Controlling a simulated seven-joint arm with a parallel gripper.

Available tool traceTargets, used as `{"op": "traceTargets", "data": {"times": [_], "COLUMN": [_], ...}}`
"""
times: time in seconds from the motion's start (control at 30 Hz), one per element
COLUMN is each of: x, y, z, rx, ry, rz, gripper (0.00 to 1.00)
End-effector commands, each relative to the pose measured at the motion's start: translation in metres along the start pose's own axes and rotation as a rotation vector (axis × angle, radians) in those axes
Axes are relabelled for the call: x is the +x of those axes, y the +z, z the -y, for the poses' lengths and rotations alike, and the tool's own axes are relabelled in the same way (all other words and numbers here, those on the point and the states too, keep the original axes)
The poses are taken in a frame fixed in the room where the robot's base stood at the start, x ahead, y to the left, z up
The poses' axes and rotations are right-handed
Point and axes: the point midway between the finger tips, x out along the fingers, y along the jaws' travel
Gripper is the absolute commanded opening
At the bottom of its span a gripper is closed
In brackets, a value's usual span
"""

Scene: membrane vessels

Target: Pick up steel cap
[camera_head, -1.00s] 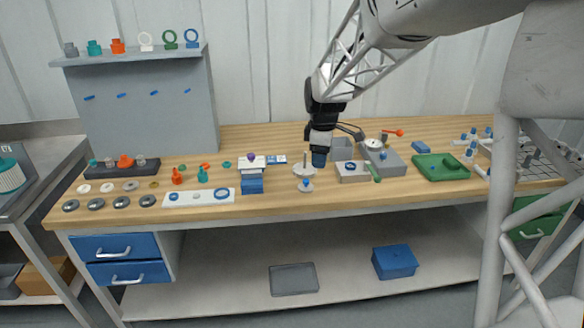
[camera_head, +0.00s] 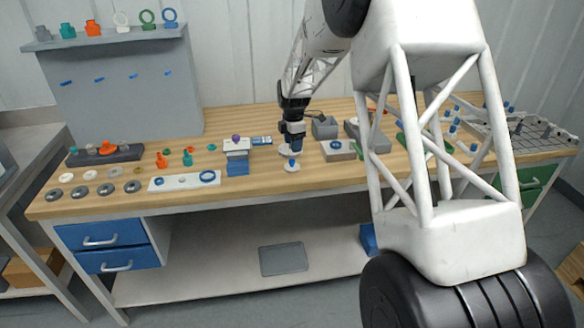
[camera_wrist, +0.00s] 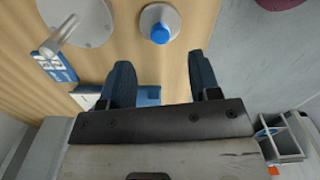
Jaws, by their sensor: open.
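Several round grey metal discs (camera_head: 106,189) lie in a row at the front left of the bench. They look like steel caps, but I cannot tell which piece is the named one. My gripper (camera_head: 296,146) points down over the middle of the bench, well to the right of the discs. In the wrist view my gripper (camera_wrist: 161,78) is open, with two dark blue fingers apart and nothing between them. A small pale round piece with a blue knob (camera_wrist: 160,32) lies just beyond the fingertips; it also shows in the head view (camera_head: 292,166).
A pale round base with a post (camera_wrist: 75,18) stands near the knobbed piece. A white and blue block stack (camera_head: 237,158) is left of my gripper. A grey open box (camera_head: 325,127) and a grey block (camera_head: 338,151) are to its right. My arm hides part of the right side.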

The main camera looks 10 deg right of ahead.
Motion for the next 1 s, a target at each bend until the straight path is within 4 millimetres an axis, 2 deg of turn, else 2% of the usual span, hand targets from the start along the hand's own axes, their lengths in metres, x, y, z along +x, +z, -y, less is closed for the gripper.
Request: {"op": "traceTargets", "data": {"times": [0.27, 0.6, 1.0], "x": [0.001, 0.024, 0.027], "y": [0.000, 0.000, 0.000], "z": [0.000, 0.001, 0.001], "rx": [0.001, 0.002, 0.002], "ry": [0.000, 0.000, 0.000], "rz": [0.000, 0.000, 0.000], "gripper": [0.57, 0.57, 0.57]}}
